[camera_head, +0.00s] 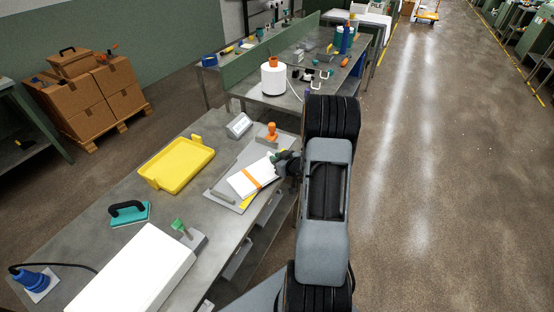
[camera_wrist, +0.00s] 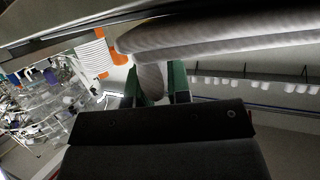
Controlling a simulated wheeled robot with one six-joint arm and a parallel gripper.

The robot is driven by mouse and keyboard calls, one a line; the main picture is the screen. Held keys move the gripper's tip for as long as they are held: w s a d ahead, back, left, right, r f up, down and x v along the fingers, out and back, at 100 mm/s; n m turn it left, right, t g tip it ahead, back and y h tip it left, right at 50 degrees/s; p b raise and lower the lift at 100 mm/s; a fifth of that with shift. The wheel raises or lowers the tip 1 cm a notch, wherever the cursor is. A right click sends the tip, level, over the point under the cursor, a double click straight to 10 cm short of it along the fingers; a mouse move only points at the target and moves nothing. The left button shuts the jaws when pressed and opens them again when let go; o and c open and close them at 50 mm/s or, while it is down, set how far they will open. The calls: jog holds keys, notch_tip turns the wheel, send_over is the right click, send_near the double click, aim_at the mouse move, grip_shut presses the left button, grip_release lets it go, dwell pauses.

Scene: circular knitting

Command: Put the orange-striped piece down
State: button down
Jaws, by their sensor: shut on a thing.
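The orange-striped piece (camera_head: 243,184) is a flat white piece with one orange band across it, in the head view. My gripper (camera_head: 285,158) is at its right edge and shut on it. In the wrist view my gripper's green fingers (camera_wrist: 155,84) pinch a grey-white fold of the piece (camera_wrist: 220,32), which spreads across the top of that view. The piece is over a grey plate (camera_head: 219,197) on the table. I cannot tell whether it touches the plate. My arm hides part of the right side.
A yellow tray (camera_head: 178,164) lies left of the piece. An orange-handled tool (camera_head: 271,132) and a small grey box (camera_head: 239,126) stand behind. A teal-based tool (camera_head: 130,212) and a large white block (camera_head: 135,270) are nearer.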

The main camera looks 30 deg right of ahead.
jog(key=shift+f, duration=0.25)
jog(key=c, duration=1.1)
grip_release()
jog(key=shift+r, duration=0.1)
jog(key=shift+r, duration=0.2)
jog(key=v, duration=1.1)
jog(key=w+a+r+m+g+h, duration=0.1)
jog(key=w+a+r+g+h, duration=0.1)
jog(key=a+r+g+h, duration=0.55)
jog(key=s+a+r+g+y, duration=0.1)
jog(key=s+a+r+y, duration=0.1)
jog(key=s+a, duration=0.2)
jog(key=s+a+r+g+y, duration=0.1)
jog(key=s+a+r+y, duration=0.1)
jog(key=s+a, duration=0.2)
jog(key=s+a+r+g+y, duration=0.1)
jog(key=s+a+r+y, duration=0.1)
jog(key=s+a, duration=0.2)
jog(key=shift+a, duration=1.8)
